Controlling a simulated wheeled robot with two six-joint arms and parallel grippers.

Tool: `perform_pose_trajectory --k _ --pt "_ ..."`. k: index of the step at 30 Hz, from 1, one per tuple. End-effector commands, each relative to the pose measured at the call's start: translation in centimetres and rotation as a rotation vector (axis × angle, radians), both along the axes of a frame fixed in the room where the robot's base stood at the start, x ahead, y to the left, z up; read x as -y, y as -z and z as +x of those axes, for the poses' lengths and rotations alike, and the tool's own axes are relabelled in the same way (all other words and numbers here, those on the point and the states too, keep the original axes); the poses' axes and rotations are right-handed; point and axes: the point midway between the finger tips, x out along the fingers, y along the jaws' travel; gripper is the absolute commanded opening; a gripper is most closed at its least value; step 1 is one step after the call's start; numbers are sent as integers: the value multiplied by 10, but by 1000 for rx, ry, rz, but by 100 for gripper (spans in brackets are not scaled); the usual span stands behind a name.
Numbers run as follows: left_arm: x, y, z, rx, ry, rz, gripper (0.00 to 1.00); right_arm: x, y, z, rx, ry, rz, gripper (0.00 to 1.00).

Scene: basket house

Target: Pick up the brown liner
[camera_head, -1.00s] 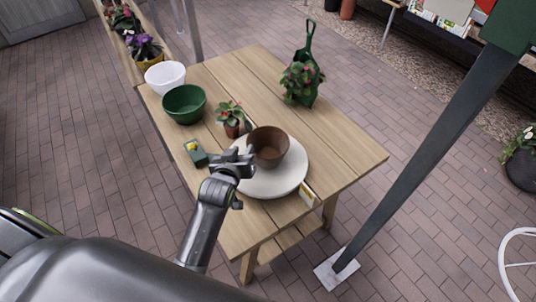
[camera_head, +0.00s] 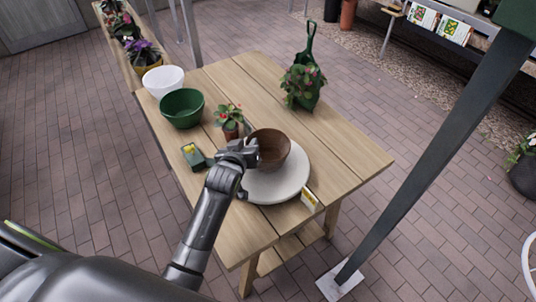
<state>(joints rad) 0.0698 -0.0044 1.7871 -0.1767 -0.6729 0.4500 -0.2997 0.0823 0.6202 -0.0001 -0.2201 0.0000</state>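The brown liner (camera_head: 271,150) is a round brown bowl-like pot. It stands upright on a round white plate (camera_head: 281,184) on the wooden table. My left gripper (camera_head: 250,153) comes in from the lower left and is at the liner's left side, overlapping its edge in the picture. The fingers are small and partly hidden against the liner, so I cannot tell whether they are apart or closed on its rim. My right gripper is not in view.
A small potted plant (camera_head: 229,121) stands just behind my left gripper. A green bowl (camera_head: 182,108), a white bowl (camera_head: 163,81) and a small green box (camera_head: 193,155) are to the left. A green plant holder (camera_head: 303,82) stands farther back. The table's right part is clear.

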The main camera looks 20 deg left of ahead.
Motion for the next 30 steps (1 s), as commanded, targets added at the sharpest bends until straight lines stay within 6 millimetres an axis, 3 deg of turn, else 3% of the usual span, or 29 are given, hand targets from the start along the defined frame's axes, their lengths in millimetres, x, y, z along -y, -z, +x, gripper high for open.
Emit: perform_pose_trajectory --k 1,6,20,23,30 --pt "0 0 0 0 0 0 20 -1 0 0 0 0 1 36" --pt "0 0 0 -1 0 0 0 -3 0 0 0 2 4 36" --pt "0 -2 0 -1 0 0 0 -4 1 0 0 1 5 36" --pt "0 -12 0 2 0 0 0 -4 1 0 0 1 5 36" --pt "0 -58 0 6 1 1 0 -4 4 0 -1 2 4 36"
